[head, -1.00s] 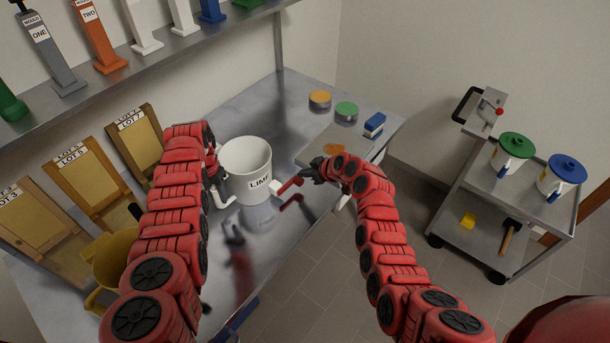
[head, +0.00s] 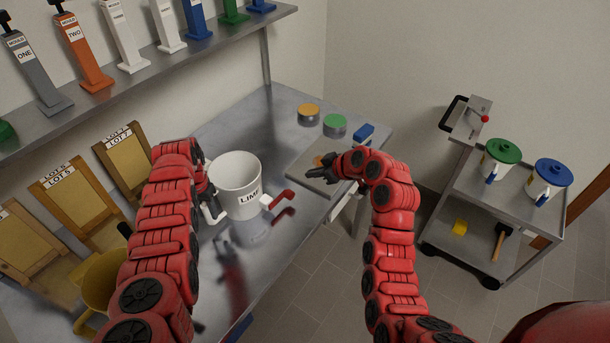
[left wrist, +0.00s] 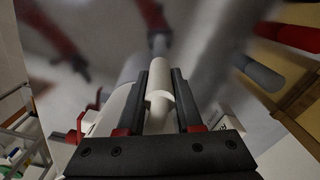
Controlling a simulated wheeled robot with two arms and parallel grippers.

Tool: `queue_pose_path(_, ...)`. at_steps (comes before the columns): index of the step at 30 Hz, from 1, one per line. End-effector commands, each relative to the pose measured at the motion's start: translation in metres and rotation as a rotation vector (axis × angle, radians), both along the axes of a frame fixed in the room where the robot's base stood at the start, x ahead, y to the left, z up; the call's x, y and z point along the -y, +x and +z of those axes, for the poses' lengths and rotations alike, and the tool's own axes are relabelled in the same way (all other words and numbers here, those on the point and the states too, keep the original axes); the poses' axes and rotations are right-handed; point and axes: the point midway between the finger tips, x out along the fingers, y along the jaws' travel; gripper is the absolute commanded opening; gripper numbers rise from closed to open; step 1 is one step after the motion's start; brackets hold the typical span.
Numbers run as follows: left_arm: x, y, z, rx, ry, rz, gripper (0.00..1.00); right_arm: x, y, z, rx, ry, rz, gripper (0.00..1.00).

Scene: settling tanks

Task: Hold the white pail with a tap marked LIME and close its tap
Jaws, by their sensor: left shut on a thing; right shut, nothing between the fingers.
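The white pail marked LIME (head: 236,174) is at the bench's front edge. Its tap has a red lever (head: 281,199) pointing right, away from the pail's wall. My left gripper (head: 208,192) is shut on the pail's white handle (head: 213,212) at the left side. In the left wrist view the white handle (left wrist: 158,108) lies between the two dark fingers (left wrist: 160,85). I cannot tell whether the pail's base touches the bench. My right gripper (head: 319,173) is shut and empty, apart from the lever, to its upper right.
Below my right gripper is a grey board (head: 304,156) on the metal bench (head: 221,126). An orange tin (head: 309,115), a green tin (head: 335,126) and a blue block (head: 363,134) stand behind. A trolley (head: 470,210) with two lidded pails is right. A shelf (head: 130,82) overhangs the back left.

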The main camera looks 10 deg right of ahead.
Motion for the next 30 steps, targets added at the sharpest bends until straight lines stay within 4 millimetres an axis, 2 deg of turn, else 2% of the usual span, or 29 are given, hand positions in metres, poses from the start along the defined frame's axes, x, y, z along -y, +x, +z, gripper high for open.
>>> queue_pose_path(11, 0.0002, 0.0, 0.0, 0.0, 0.0, 0.0, 0.0, 0.0049, -0.0053, 0.0056, -0.002, 0.001, 0.001, 0.0)
queue_pose_path(12, 0.0002, -0.0001, 0.0, 0.0, 0.0, 0.0, 0.36, 0.0048, -0.0052, 0.0057, -0.002, 0.0, 0.0, 0.0)
queue_pose_path(18, 0.0001, 0.0001, 0.0001, 0.0, 0.0, 0.0, 0.69, 0.0047, -0.0051, 0.0057, -0.002, 0.0, 0.0, 0.0)
queue_pose_path(30, 0.0001, 0.0002, 0.0039, 0.0, -0.001, 0.0, 0.69, 0.0046, -0.005, 0.0057, -0.002, 0.0, 0.0, 0.0)
